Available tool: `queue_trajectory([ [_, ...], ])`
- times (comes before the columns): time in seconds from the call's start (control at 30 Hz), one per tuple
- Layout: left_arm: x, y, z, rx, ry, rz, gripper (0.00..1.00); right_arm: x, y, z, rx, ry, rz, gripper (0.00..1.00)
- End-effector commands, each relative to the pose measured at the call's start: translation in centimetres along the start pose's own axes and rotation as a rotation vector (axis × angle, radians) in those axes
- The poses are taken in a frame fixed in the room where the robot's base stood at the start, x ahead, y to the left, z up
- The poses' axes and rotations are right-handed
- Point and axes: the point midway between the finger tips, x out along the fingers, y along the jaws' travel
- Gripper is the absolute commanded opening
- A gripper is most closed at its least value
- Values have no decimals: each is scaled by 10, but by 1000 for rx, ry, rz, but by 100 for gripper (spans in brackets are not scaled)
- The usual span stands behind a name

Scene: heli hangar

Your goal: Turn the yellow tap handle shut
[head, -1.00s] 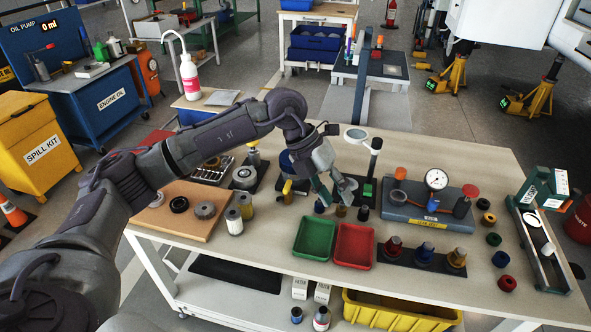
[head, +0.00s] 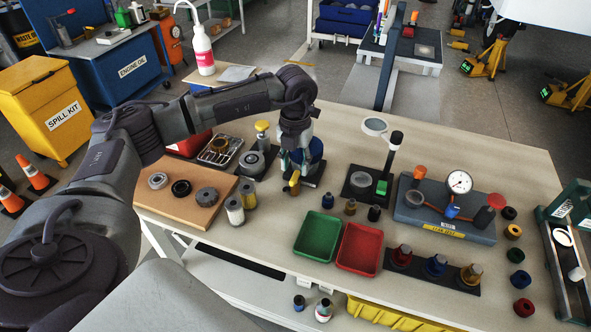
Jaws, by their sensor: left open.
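A small blue drum (head: 316,150) stands on a dark base on the bench, partly hidden behind my left gripper. A yellow tap handle (head: 294,179) shows low at its front left. My left gripper (head: 296,160) is open and points down in front of the drum, just above the tap handle in the picture. I cannot tell whether its fingers touch the handle. My right gripper is not in view.
A yellow-topped device (head: 262,128) stands left of the drum. A magnifier stand (head: 374,125) and gauge block (head: 440,218) are to the right. Green (head: 317,237) and red (head: 358,249) trays lie in front, with small bottles (head: 350,207) behind them.

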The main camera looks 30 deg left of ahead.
Motion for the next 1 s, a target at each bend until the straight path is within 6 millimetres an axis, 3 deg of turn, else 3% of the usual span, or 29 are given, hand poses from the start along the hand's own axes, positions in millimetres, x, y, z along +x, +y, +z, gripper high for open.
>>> queue_trajectory([
  [0.17,22,0,0,0,0,0,42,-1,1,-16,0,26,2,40],
  [0.57,29,0,0,1,0,-1,42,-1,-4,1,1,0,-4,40],
  [0.8,29,-1,0,1,-1,-1,2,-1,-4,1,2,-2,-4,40],
  [1.0,29,0,0,0,-1,-1,0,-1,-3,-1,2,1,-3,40],
])
